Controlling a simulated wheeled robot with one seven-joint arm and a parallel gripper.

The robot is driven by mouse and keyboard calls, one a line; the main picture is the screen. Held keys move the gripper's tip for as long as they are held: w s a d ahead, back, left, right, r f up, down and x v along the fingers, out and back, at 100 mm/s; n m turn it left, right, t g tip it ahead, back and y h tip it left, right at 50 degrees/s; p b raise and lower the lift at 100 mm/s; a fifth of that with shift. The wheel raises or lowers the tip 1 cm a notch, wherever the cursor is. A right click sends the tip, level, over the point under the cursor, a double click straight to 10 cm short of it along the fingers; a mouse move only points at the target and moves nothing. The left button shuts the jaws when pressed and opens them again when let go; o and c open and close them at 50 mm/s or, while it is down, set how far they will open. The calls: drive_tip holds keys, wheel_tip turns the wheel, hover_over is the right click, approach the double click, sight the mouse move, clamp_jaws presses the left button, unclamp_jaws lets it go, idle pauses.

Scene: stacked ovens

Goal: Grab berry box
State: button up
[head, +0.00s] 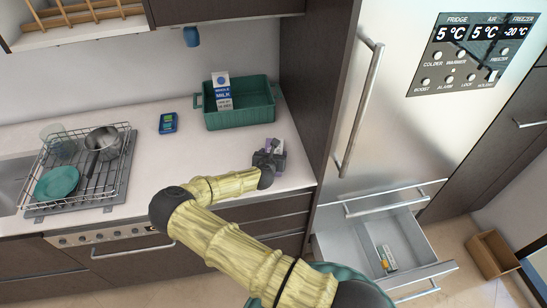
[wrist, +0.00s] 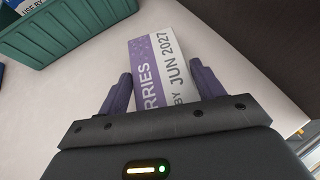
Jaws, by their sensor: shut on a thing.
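The berry box (wrist: 165,68) is a purple and white carton. In the wrist view its printing reads "RRIES" and "BY JUN 2027". My gripper (wrist: 163,92) is shut on it, with one purple finger at each side of the box. In the head view my gripper (head: 270,156) is over the right end of the white counter, in front of the green crate. Only a small purple and white part of the box (head: 274,145) shows there. I cannot tell whether the box touches the counter.
A green crate (head: 240,120) with a milk carton (head: 222,92) stands behind my gripper. A blue device (head: 167,123) lies left of it. A dish rack (head: 110,180) holds a pot and a teal plate. The fridge is right; its lower drawer (head: 345,245) is open with items inside.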

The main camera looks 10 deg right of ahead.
drive_tip(key=shift+s+f, duration=0.1)
drive_tip(key=shift+r, duration=0.45)
drive_tip(key=c, duration=0.4)
wheel_tip(320, 180, up, 9)
drive_tip(key=b, duration=0.2)
drive_tip(key=shift+b, duration=0.3)
